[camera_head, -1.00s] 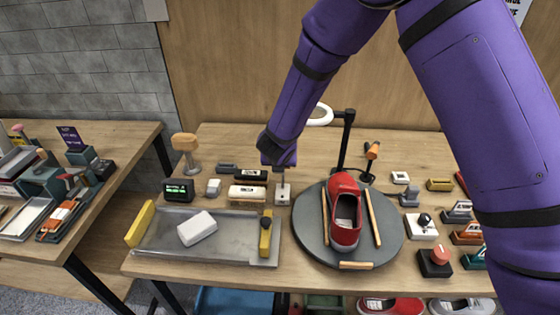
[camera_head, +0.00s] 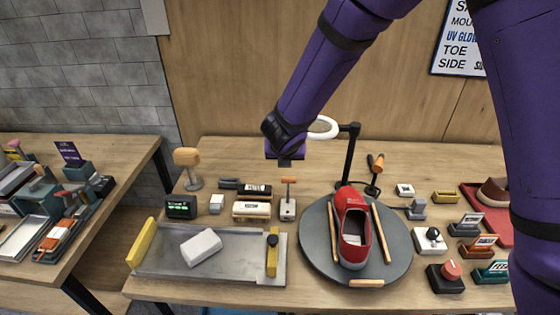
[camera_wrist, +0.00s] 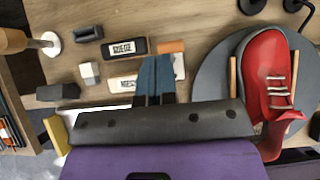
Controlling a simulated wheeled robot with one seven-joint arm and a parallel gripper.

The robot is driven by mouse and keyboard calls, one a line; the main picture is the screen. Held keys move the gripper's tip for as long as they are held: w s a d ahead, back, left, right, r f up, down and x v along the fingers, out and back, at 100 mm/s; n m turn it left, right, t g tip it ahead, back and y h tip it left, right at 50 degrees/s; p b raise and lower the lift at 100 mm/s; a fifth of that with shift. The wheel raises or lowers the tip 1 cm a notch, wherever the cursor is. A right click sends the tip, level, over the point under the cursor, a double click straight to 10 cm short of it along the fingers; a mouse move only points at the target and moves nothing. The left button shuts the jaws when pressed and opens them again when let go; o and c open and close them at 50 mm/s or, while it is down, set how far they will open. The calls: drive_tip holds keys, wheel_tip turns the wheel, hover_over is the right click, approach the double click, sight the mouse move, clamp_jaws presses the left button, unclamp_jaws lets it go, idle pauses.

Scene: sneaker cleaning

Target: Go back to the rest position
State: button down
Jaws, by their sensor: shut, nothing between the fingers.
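My gripper (camera_head: 285,158) hangs above the back middle of the workbench, fingers down. It is shut and empty. In the wrist view my gripper (camera_wrist: 155,70) shows its closed blue fingers in front of the orange-topped tool. That small orange-topped tool (camera_head: 288,200) stands on the bench below the gripper, apart from it. A red sneaker (camera_head: 353,226) sits on the round dark turntable (camera_head: 318,262), right of the gripper. The sneaker also shows at the right of the wrist view (camera_wrist: 262,62).
A metal tray (camera_head: 160,265) with a white block (camera_head: 201,246) is at front left. A lamp with a white ring (camera_head: 325,127) stands just right of my gripper. Small tools and labelled blocks crowd the right side. A second table (camera_head: 85,245) is at the left.

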drive_tip(key=shift+s+r, duration=0.15)
drive_tip(key=shift+r, duration=0.35)
drive_tip(key=s+d+r+m+h, duration=0.1)
drive_tip(key=s+d+r+m, duration=0.2)
drive_tip(key=d+r+m, duration=0.35)
drive_tip(key=s+d+r+m+g+h, duration=0.1)
drive_tip(key=s+d+r+m, duration=0.1)
drive_tip(key=d+r+m, duration=0.5)
drive_tip(key=s+d+r+m+h, duration=0.1)
drive_tip(key=s+d+r+m, duration=0.3)
drive_tip(key=d, duration=0.5)
drive_tip(key=s+d+r+m+y, duration=0.1)
drive_tip(key=s+d+r+m, duration=0.2)
drive_tip(key=s+m, duration=0.6)
drive_tip(key=s+d+r+m+g+y, duration=0.1)
drive_tip(key=s+d+r+m+y, duration=0.1)
drive_tip(key=s+m, duration=0.7)
drive_tip(key=s+d+r, duration=0.1)
drive_tip(key=s, duration=0.2)
drive_tip(key=shift+d+r+g, duration=0.2)
drive_tip(key=shift+r+g, duration=0.1)
